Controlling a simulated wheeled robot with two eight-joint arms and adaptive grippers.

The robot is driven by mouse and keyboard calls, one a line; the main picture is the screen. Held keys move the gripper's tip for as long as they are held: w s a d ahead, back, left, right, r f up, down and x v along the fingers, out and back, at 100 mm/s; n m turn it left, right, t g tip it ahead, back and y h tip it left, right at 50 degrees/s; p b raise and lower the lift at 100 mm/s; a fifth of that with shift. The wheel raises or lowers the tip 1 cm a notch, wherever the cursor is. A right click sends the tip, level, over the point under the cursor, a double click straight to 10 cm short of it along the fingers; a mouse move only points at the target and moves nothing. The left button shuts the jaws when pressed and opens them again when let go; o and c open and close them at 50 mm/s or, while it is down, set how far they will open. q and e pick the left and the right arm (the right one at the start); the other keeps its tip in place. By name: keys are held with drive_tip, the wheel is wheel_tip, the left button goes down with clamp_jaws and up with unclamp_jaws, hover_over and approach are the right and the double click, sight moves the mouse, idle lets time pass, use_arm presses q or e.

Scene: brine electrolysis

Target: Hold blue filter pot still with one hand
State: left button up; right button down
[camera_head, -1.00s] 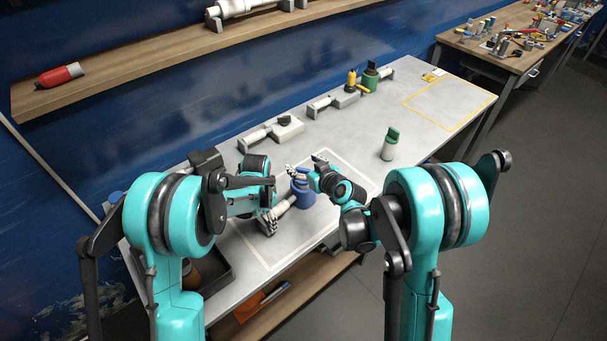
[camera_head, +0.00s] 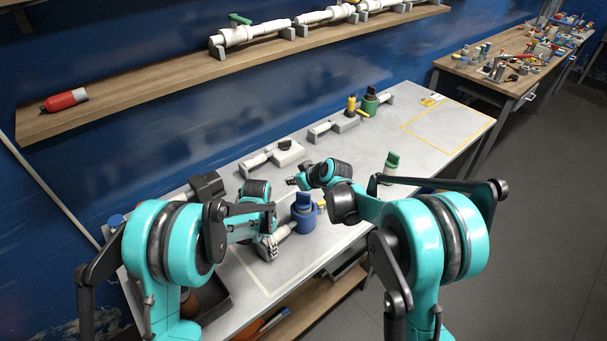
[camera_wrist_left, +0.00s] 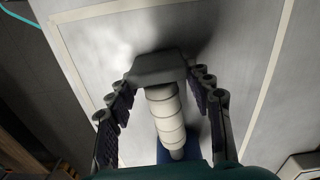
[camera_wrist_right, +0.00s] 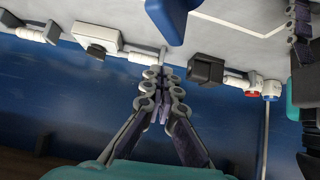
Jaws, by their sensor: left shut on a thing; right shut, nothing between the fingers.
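The blue filter pot (camera_head: 304,216) stands on the grey bench, with a dark blue top piece and a white pipe running to its lower left. My left gripper (camera_head: 268,246) is shut around this pipe side of the pot. In the left wrist view, the fingers flank the white ribbed pipe (camera_wrist_left: 164,112) and a grey block (camera_wrist_left: 158,68); the blue body is mostly hidden. My right gripper (camera_head: 291,183) is shut and empty, above and behind the pot, apart from it. In the right wrist view, its closed fingers (camera_wrist_right: 163,78) are below a blue part (camera_wrist_right: 172,14).
White pipe fittings (camera_head: 272,157) line the bench's back edge, with a green valve (camera_head: 370,104) farther right. A green-and-white piece (camera_head: 391,162) stands near my right forearm. A yellow-outlined area (camera_head: 445,127) is clear. A shelf (camera_head: 150,100) runs along the blue wall.

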drive_tip(key=g, duration=0.2)
wheel_tip(320, 180, up, 6)
drive_tip(key=n+g+h, duration=0.1)
drive_tip(key=g+h, duration=0.4)
drive_tip(key=g, duration=0.1)
hover_over(303, 194)
drive_tip(key=shift+w, duration=0.1)
drive_tip(key=shift+h, duration=0.3)
drive_tip(key=shift+f, duration=2.9)
drive_tip(key=shift+f, duration=0.3)
drive_tip(key=shift+r, duration=0.1)
drive_tip(key=shift+r, duration=1.95)
